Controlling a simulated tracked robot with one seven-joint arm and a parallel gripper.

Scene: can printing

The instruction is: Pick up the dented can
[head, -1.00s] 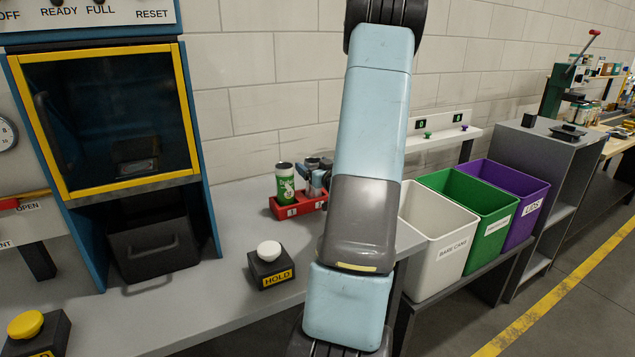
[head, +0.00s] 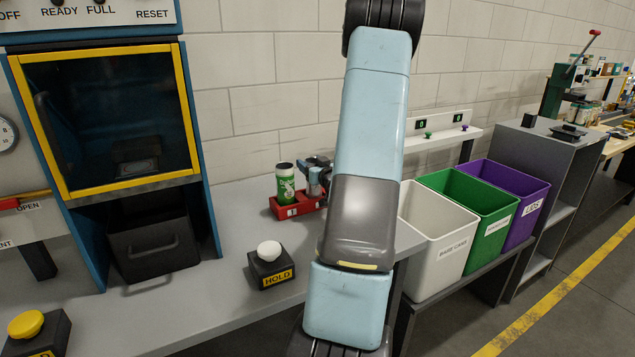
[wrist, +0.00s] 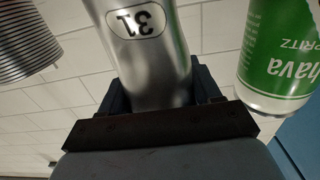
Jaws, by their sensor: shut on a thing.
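My gripper (wrist: 155,90) is shut on a bare silver can (wrist: 150,60) with an oval number mark, in the wrist view. No dent shows on the side I see, so I cannot tell whether this is the dented can. In the head view the gripper (head: 316,170) is small, by the red rack (head: 283,210), partly behind my arm. A green and white can (head: 285,185) stands upright at the rack's left end. It also shows at the right of the wrist view (wrist: 280,60), apart from the held can.
A ribbed silver object (wrist: 25,45) is at the wrist view's left. A HOLD button box (head: 271,266) stands on the grey bench in front of the rack. White (head: 437,235), green (head: 468,215) and purple (head: 510,195) bins stand to the right. A yellow-framed cabinet (head: 110,120) is at left.

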